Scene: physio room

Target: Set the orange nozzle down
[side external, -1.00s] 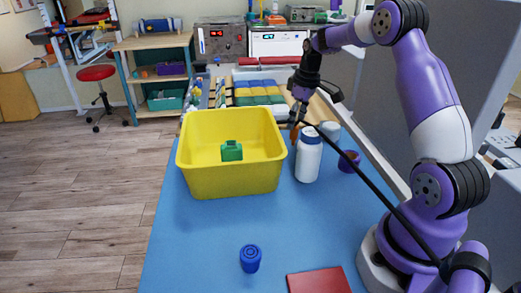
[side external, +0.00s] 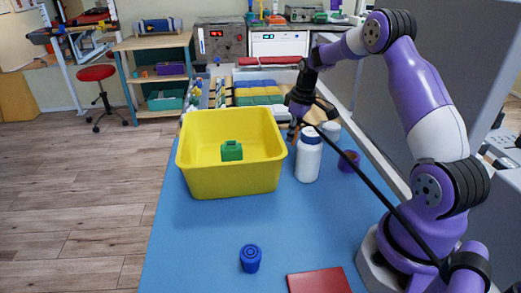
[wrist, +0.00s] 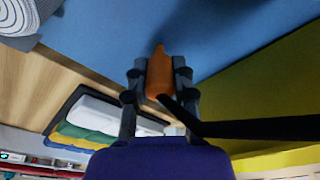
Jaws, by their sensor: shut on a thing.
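The orange nozzle (wrist: 159,75) is between the two fingers of my gripper (wrist: 160,72) in the wrist view, its narrow end pointing away from the palm over the blue table top. In the side view my gripper (side external: 295,128) is low behind the yellow bin's right end and the white bottle. Only a small bit of orange shows there. Whether the nozzle touches the table cannot be told.
The yellow bin (side external: 228,180), with a green block (side external: 232,151) inside, stands left of my gripper. A white bottle (side external: 308,162) and a purple cup (side external: 349,160) stand close by. A blue jar (side external: 250,258) and red pad (side external: 319,281) lie nearer; the blue table between is clear.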

